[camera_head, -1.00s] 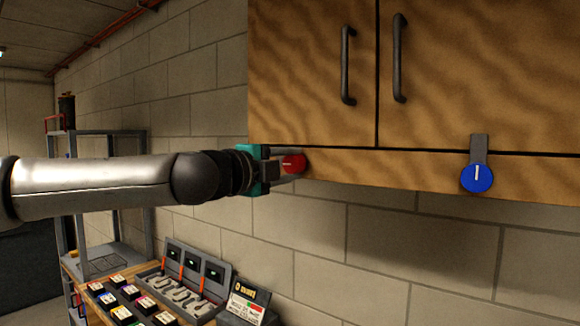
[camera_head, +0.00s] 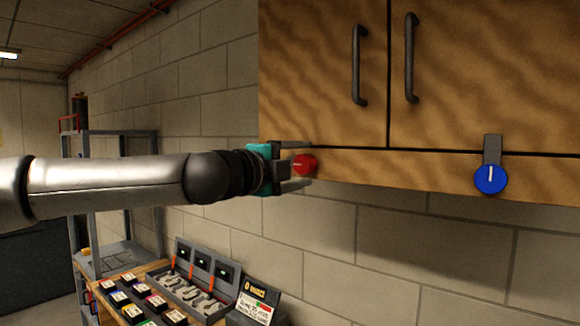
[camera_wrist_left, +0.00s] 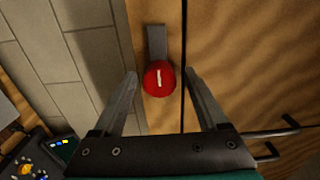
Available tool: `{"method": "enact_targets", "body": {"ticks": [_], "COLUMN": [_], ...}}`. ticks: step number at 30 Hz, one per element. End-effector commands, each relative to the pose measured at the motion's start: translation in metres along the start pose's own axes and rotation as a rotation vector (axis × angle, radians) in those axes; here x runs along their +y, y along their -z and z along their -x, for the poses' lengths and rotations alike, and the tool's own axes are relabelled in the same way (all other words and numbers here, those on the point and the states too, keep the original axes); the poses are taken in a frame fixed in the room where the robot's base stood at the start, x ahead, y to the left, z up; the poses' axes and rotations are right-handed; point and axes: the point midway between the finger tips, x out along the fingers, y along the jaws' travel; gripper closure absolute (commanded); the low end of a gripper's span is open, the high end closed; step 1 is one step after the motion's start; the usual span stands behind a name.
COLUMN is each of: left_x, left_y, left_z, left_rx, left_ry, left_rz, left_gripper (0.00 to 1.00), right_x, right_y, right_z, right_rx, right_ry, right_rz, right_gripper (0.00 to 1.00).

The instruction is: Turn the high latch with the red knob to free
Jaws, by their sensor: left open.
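The red knob (camera_head: 306,165) sits on the wooden rail below the cabinet doors. In the left wrist view the red knob (camera_wrist_left: 159,79) has a white mark, and its grey latch bar (camera_wrist_left: 157,40) runs alongside the dark door gap without crossing it. In the head view this bar is hidden behind my gripper. My left gripper (camera_head: 298,166) is open at the knob. In the left wrist view the left gripper's fingers (camera_wrist_left: 160,82) stand on either side of the knob, with visible space between. My right gripper is not in view.
A blue knob (camera_head: 490,180) with its grey bar upright (camera_head: 492,149) across the door gap is farther right. Two dark door handles (camera_head: 360,66) stick out above. A bench with small boxes (camera_head: 132,312) and a charger unit (camera_head: 205,282) is below; a grey shelf rack (camera_head: 110,134) stands left.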

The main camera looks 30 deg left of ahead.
Motion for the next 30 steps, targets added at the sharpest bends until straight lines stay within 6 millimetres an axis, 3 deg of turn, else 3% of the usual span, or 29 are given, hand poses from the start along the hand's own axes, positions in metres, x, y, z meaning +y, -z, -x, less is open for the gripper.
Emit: {"method": "enact_targets", "body": {"ticks": [30], "left_x": [-0.001], "left_y": [0.001], "left_z": [0.052], "left_rx": [0.002], "left_ry": [0.004], "left_rz": [0.002], "left_gripper": [0.25], "right_x": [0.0], "right_y": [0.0], "right_z": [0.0], "right_rx": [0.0], "right_ry": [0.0], "right_rz": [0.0], "right_gripper": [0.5]}}
